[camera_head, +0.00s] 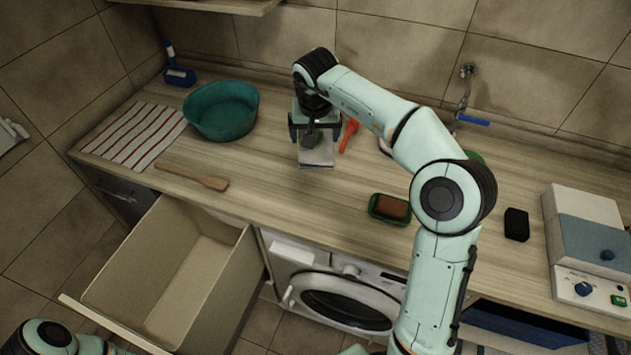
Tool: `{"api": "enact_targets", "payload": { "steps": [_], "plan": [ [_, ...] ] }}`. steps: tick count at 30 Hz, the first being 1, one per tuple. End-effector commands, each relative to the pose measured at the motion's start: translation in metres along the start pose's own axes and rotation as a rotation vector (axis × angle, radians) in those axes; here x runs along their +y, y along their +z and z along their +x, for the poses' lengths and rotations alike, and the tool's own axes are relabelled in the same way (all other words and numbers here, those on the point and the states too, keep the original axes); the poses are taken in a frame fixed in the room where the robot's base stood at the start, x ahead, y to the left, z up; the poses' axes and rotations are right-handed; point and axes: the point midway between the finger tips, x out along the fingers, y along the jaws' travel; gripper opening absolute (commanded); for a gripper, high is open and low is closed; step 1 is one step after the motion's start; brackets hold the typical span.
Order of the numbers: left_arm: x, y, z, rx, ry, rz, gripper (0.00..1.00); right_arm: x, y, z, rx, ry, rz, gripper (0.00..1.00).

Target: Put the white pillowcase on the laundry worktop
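A white, folded cloth that looks like the pillowcase (317,155) is at the middle of the wooden laundry worktop (270,165), directly under my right gripper (315,138). My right arm reaches in from the lower right, and the gripper points down with its fingers on either side of the cloth. The gripper body hides the cloth's far part. I cannot tell whether the fingers hold it, or whether it rests on the worktop. A small dark green thing shows between the fingers. Part of my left arm shows at the bottom left corner; its gripper is out of view.
An orange-red tool (349,135) lies close right of the gripper. A green dish with a brown block (391,208) is nearer. An open drawer (165,285) juts out below.

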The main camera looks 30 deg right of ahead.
Motion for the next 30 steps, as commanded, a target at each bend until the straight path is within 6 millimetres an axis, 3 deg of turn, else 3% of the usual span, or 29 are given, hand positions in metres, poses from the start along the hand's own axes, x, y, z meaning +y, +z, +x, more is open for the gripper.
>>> {"api": "enact_targets", "payload": {
  "steps": [15,30],
  "plan": [
    [-0.001,0.001,0.0,-0.001,-0.001,-0.001,0.43,0.001,0.04,0.123,-0.005,0.002,-0.002,0.52],
    [0.0,0.001,0.0,-0.001,0.0,-0.001,0.43,0.0,0.057,0.18,-0.002,0.001,-0.002,0.52]
  ]
}}
